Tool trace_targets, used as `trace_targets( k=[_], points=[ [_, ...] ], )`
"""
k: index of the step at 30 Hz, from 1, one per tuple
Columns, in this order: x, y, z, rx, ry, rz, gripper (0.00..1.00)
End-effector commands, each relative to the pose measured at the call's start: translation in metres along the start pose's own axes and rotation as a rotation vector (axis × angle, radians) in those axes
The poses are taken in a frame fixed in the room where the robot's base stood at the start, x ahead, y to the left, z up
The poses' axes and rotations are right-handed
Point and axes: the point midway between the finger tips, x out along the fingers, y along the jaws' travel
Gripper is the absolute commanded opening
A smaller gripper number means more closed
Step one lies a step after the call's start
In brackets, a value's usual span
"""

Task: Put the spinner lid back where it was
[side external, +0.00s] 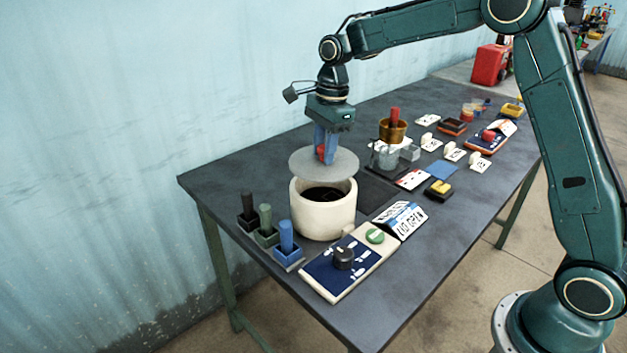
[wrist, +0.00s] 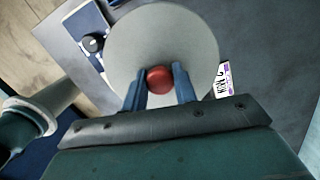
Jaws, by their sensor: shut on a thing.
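The spinner lid (side external: 338,165) is a flat grey disc with a red knob. My gripper (side external: 326,148) is shut on the red knob and holds the lid roughly level. The lid hangs above the cream spinner pot (side external: 316,222), whose dark inside shows beneath it; the lid is apart from the rim. In the wrist view the lid (wrist: 150,40) and its red knob (wrist: 160,80) sit between my blue fingers, and the lid hides the pot.
Several handled tools in small holders (side external: 268,232) stand left of the pot. A control panel (side external: 340,265) with a black dial and a green button lies in front. A sign (side external: 402,218) stands to the right.

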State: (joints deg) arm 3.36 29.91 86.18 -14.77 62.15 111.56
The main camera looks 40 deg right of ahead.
Motion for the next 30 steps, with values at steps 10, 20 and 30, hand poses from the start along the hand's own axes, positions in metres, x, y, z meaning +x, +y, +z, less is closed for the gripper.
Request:
trace_targets(
  k=[10,20,30],
  points=[
    [0.027,0.000,-0.003,0.001,0.001,0.002,0.03],
    [0.040,0.000,-0.005,0.000,0.000,-0.001,0.03],
    [0.044,0.000,-0.005,0.000,0.000,-0.001,0.03]
  ],
)
